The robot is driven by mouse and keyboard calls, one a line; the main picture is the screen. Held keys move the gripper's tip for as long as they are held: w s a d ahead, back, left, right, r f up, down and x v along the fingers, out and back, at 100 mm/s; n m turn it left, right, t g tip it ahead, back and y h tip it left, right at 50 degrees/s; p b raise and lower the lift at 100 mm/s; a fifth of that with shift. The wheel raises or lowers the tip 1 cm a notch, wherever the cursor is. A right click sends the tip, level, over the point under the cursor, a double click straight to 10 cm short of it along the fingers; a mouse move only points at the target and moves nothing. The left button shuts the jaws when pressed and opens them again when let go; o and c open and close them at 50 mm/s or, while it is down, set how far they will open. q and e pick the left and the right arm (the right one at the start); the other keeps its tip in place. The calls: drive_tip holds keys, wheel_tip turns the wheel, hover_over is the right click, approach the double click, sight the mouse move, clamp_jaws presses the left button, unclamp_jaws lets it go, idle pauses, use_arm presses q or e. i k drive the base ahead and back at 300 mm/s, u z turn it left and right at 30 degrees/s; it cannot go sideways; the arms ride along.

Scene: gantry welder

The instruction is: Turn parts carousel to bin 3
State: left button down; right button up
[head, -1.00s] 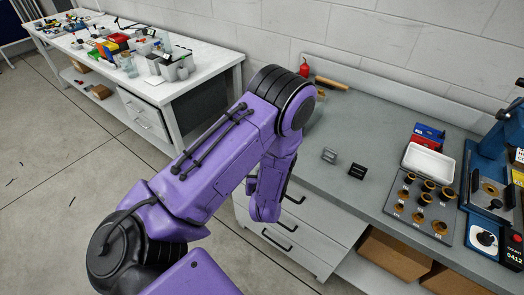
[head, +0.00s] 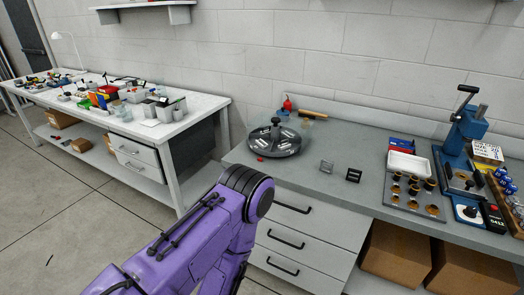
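The parts carousel (head: 274,140) is a dark grey round turntable with a black central knob. It sits at the left end of the grey workbench (head: 330,138). Its bin numbers are too small to read. A small red item (head: 260,159) lies at its front left edge. A purple arm of mine rises from the bottom of the head view, its bend below and in front of the carousel. Neither gripper shows in the head view.
A red bottle (head: 287,104) and a wooden-handled tool (head: 313,114) lie behind the carousel. Two small stands (head: 353,175), a white tray (head: 408,166), a ringed parts board (head: 413,193) and a blue press (head: 462,140) are to the right. A cluttered white bench (head: 190,117) stands at left.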

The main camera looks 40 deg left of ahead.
sight(275, 131)
drive_tip(key=u, duration=0.4)
drive_tip(key=i, duration=0.85)
drive_tip(key=u, duration=0.3)
